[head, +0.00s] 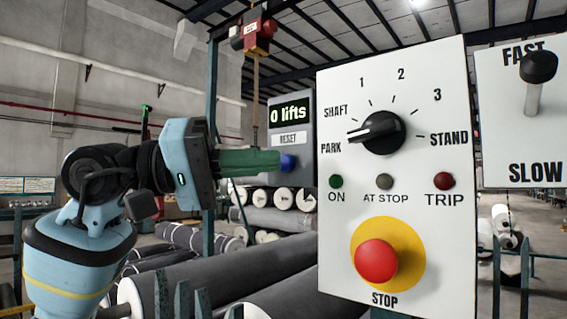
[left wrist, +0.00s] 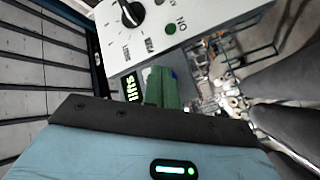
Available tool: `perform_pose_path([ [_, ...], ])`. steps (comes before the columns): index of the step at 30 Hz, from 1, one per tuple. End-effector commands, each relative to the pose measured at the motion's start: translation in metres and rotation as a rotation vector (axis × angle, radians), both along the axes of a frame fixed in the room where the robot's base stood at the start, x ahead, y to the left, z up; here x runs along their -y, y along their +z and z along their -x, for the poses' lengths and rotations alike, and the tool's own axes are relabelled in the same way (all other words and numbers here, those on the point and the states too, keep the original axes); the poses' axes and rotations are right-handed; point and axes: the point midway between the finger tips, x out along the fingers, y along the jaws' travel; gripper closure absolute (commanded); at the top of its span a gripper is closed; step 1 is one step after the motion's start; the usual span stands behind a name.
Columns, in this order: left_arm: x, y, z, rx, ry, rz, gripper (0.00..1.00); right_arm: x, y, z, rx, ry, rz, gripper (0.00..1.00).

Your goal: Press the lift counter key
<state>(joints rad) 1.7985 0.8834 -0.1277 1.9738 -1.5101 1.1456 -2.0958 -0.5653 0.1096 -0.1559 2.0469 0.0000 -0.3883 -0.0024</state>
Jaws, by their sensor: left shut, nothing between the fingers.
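A RESET label (head: 288,139) sits under the display, and a blue key (head: 288,163) below that. My right gripper is not in view.
Right of the counter stands a white panel (head: 340,265) with a rotary knob (head: 378,132) pointing at PARK, lamps and a red STOP button (head: 376,261). A FAST/SLOW lever (head: 537,75) is farther right. Grey rolls (head: 200,280) lie behind and below.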

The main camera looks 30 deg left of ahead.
Motion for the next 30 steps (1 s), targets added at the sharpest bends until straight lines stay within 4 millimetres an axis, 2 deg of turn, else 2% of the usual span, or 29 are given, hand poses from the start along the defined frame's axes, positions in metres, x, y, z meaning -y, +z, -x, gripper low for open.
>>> perform_pose_path([
  [14, 0.0, 0.0, 0.007, 0.0, -0.001, -0.001, 1.0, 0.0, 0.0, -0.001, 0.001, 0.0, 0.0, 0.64],
  [30, -0.004, 0.0, 0.05, 0.001, 0.0, -0.001, 1.0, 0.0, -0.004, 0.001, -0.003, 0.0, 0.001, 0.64],
])
